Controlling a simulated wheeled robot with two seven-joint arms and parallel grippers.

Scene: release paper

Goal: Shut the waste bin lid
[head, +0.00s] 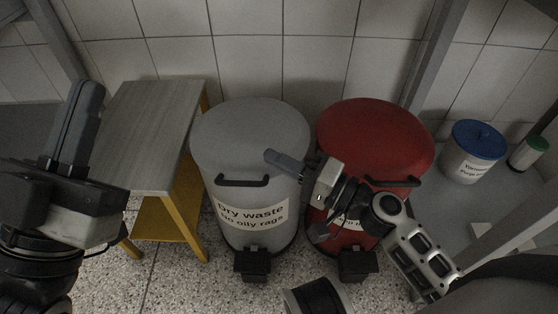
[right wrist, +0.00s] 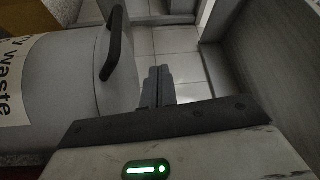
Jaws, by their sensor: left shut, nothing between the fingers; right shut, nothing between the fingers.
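A grey bin (head: 245,215), labelled "Dry waste No oily rags", stands in the middle of the head view. Its grey lid (head: 250,130) appears down on the bin, with a black handle (head: 243,182) at the front. A red bin with a red lid (head: 375,135) stands right beside it; this lid also looks down. My right gripper (head: 270,157) is shut and empty, in front of the grey bin's right side. In the right wrist view its fingers (right wrist: 158,82) are right of the grey bin's handle (right wrist: 115,45), apart from it. My left gripper (head: 92,88) is shut and empty at the far left.
A grey-topped stool with yellow legs (head: 150,130) stands left of the grey bin. Black pedals (head: 252,263) sit at the bins' feet. A blue-lidded tub (head: 472,155) and a green-capped container (head: 528,152) are on the right. My right forearm hides part of the red bin.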

